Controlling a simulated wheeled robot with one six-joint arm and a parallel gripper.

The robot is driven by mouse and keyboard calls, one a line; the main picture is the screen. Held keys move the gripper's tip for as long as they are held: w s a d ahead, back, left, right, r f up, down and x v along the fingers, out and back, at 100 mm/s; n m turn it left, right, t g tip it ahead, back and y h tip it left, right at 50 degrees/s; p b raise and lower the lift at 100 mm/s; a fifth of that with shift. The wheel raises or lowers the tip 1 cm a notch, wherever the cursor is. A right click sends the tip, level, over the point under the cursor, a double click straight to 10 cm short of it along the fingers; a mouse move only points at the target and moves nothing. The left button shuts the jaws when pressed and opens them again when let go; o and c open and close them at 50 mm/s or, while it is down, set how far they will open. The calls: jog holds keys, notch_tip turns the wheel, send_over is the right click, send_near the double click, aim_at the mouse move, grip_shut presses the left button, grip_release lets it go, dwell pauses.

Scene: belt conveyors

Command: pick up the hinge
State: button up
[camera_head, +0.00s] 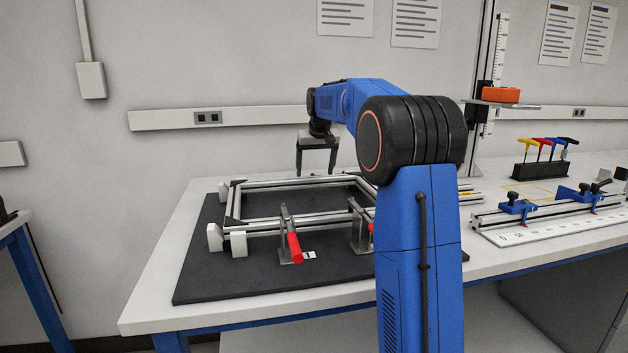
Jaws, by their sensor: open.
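My gripper (316,173) points down above the far part of the aluminium profile frame (262,223), with its two fingers spread apart and nothing visible between them. The frame lies on a black mat (210,283) on the white bench. I cannot make out a hinge for certain in this view. My blue arm hides the right part of the frame and mat. How high the fingertips are above the frame cannot be told.
A red-handled clamp (294,246) stands at the frame's near side; another is partly hidden by my arm. White blocks (238,243) sit at the left corner. To the right are a rail with blue stops (517,207) and a hex-key holder (540,170). The bench's left end is clear.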

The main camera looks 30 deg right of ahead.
jog(key=shift+w+f, duration=0.25)
jog(key=shift+f, duration=0.35)
jog(key=shift+c, duration=0.3)
jog(key=c, duration=1.1)
jog(key=shift+r, duration=0.1)
